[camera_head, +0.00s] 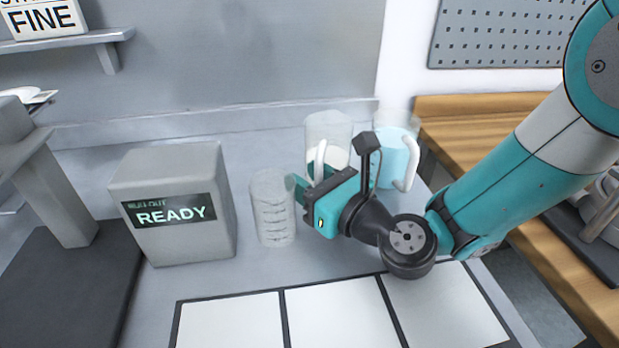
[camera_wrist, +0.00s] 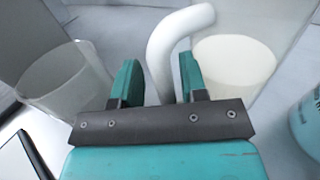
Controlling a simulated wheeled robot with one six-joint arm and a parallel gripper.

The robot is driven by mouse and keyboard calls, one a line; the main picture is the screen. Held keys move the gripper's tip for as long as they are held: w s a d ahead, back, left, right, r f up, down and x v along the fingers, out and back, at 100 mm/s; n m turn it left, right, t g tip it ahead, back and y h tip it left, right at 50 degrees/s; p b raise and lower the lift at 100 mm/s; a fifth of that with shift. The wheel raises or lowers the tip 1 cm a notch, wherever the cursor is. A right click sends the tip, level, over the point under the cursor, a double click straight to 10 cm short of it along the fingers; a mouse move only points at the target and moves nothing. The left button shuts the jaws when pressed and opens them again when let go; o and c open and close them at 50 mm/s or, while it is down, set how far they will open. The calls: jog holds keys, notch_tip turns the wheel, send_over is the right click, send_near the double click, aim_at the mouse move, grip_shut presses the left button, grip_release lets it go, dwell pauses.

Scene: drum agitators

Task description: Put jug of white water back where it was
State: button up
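The jug of white water (camera_head: 329,130) is a clear jug with white liquid low inside and a white handle on its near side. It stands at the back of the bench, partly hidden by my gripper. In the wrist view its handle (camera_wrist: 162,55) rises between my fingers and bends right toward the white liquid (camera_wrist: 236,65). My gripper (camera_head: 311,180) is at the handle, with one finger on each side. The fingers look spread, with narrow gaps to the handle; contact is not clear. The jug's base is hidden.
A jug of blue liquid (camera_head: 394,155) stands close on the right. An empty clear beaker (camera_head: 273,207) stands at the left of my gripper. A grey box reading READY (camera_head: 172,205) is further left. White mats (camera_head: 340,315) lie bare in front.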

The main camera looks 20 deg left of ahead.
jog(key=shift+d+r, duration=0.1)
jog(key=b+v, duration=0.4)
jog(key=v, duration=0.1)
jog(key=b+v, duration=0.5)
jog(key=shift+s+d+f, duration=0.1)
jog(key=shift+d+f, duration=0.1)
jog(key=shift+d, duration=0.15)
jog(key=shift+s+d+r+b, duration=0.2)
jog(key=shift+s+d+b, duration=0.1)
jog(key=shift+d+b, duration=0.15)
dwell(0.6)
